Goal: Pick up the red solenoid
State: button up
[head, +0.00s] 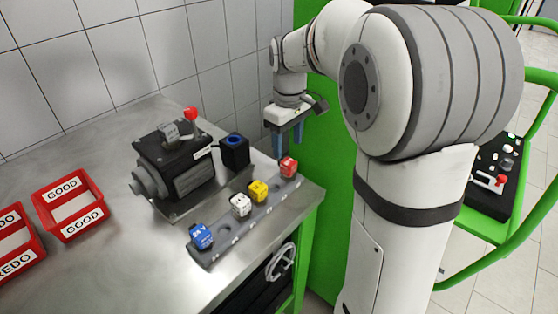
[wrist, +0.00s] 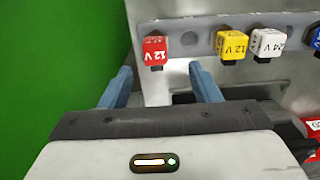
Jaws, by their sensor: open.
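The red solenoid (head: 288,167) sits at the right end of the grey rack (head: 222,229), near the table's right corner. In the wrist view my gripper (wrist: 162,80) is open and empty, the red solenoid lying in line with the gap between the fingers. The gripper and the solenoid appear apart.
Yellow (head: 257,191), white (head: 240,205) and blue (head: 201,236) solenoids share the rack. A dark pump (head: 175,165) with a red knob and a black block with a blue top (head: 235,150) stand behind. Red GOOD (head: 68,205) and REDO (head: 18,245) bins are left. A green panel (head: 330,200) is right.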

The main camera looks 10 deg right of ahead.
aim_at(288, 161)
jog(key=f, duration=0.7)
jog(key=shift+w+d+f, duration=0.2)
jog(key=shift+w+f, duration=0.1)
jog(key=shift+f, duration=0.1)
jog(key=shift+c, duration=0.2)
jog(key=c, duration=0.9)
